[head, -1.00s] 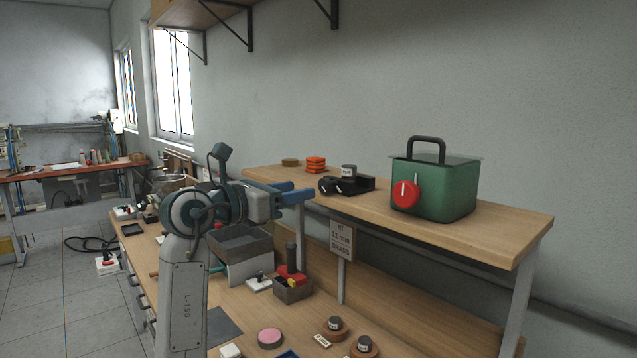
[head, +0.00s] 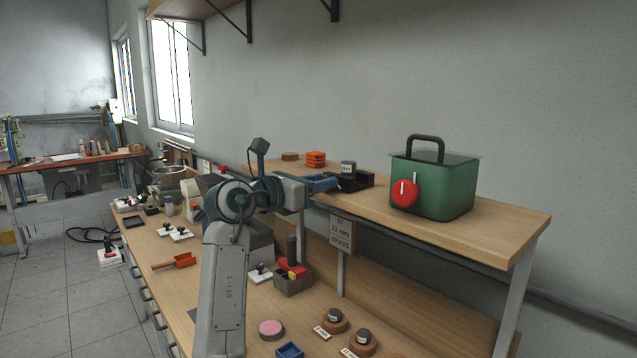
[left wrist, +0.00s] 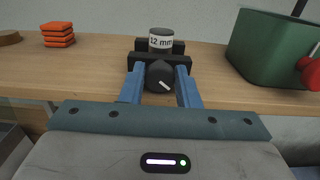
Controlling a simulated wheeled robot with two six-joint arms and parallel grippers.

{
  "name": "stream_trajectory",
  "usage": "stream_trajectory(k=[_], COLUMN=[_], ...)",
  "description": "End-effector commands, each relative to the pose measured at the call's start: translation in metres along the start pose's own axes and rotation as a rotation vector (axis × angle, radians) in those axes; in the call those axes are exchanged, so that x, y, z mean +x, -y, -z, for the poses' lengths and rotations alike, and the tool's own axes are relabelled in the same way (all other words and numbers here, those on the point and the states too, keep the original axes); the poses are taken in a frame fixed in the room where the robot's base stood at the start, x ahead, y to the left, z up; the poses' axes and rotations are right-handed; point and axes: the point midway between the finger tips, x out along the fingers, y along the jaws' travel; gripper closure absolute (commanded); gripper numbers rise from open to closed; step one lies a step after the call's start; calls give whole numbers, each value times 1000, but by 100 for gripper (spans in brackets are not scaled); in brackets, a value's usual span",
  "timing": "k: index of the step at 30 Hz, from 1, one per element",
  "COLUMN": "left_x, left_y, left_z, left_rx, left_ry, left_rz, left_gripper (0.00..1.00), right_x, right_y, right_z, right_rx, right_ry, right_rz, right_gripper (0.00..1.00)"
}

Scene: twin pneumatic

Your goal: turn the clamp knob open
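The black clamp knob (left wrist: 159,76) has a white pointer line slanting toward lower right in the left wrist view. It sits on the front of a black clamp (left wrist: 176,58) on the raised shelf. The clamp (head: 364,180) holds an upright grey cylinder (left wrist: 161,40) labelled 12 mm. My left gripper (head: 320,182) is open at the shelf's front edge. Its two blue fingers (left wrist: 160,86) stand on either side of the knob, with slim gaps visible; I cannot tell how deep they reach around it. In the head view the gripper hides the knob. My right gripper is not in view.
A green box (head: 440,188) with a red knob (head: 404,193) and dark handle stands to the right on the shelf. Orange pads (head: 316,159) and a brown disc (head: 290,156) lie left. A 12 mm BRASS sign (head: 341,236) hangs below the shelf edge. The bench below is cluttered.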

Motion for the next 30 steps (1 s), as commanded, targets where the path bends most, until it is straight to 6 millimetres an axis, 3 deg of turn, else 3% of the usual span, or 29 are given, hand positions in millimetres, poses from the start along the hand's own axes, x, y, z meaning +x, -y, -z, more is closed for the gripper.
stream_trajectory(k=[5,18,29,30], left_x=[0,0,0,0], left_y=[0,-2,-2,-2], left_z=[-2,-2,0,0], left_rx=[-36,-470,-498,-497], left_ry=[0,-1,1,1], left_rz=[0,-1,0,0], left_gripper=[94,94,94,65], right_x=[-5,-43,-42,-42], right_y=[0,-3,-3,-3], right_z=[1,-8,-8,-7], right_rx=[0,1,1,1], right_ry=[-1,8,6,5], right_rz=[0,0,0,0], right_gripper=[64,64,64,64])
